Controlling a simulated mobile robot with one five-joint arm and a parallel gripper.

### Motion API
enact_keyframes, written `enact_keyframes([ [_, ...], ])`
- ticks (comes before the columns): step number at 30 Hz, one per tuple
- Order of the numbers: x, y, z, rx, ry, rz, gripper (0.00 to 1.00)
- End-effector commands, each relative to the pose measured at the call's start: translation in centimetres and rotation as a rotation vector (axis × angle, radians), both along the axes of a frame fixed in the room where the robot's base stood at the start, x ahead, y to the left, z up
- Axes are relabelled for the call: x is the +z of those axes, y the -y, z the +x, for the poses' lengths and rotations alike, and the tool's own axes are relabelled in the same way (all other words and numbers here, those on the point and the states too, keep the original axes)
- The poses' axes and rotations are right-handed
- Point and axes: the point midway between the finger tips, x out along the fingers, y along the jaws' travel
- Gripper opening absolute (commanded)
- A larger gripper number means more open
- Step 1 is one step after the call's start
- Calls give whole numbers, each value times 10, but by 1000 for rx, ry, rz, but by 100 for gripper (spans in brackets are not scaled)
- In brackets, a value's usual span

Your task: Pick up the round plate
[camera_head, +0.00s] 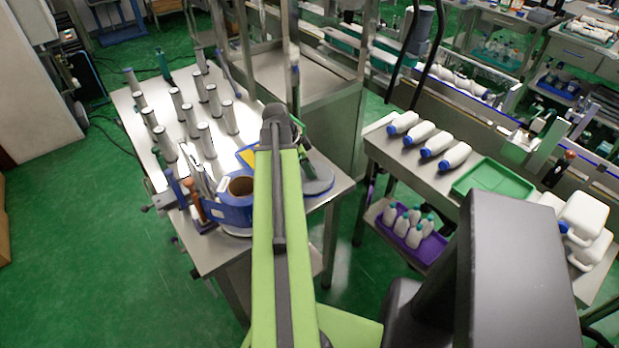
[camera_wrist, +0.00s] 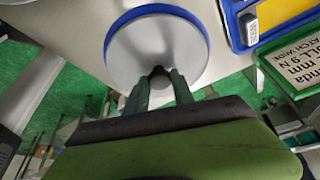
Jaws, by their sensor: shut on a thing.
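The round plate (camera_wrist: 155,40) is a pale grey disc with a blue rim, filling the upper middle of the wrist view. In the head view the plate (camera_head: 320,184) shows at the table's right corner, partly hidden by my green arm. My gripper (camera_wrist: 160,78) reaches over the plate's near side, its dark green fingers close together at the plate. It is shut on the plate. I cannot tell whether the plate touches the tabletop or is slightly above it.
The metal table (camera_head: 125,120) holds several upright grey cylinders. A blue tape holder (camera_head: 232,212) with a brown core stands left of my arm. A blue-framed tray (camera_wrist: 238,30) and a green-framed label sign (camera_wrist: 295,65) lie to the plate's right. Green floor shows beyond the table edge.

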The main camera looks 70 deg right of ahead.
Motion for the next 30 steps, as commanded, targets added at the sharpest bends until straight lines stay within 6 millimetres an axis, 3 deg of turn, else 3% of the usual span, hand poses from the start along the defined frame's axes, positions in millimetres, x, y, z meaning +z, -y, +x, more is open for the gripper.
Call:
enact_keyframes([
  [3,0,0,0,0,0,0,0],
  [17,8,0,1,1,0,0,0],
  [30,92,0,1,2,0,0,0],
])
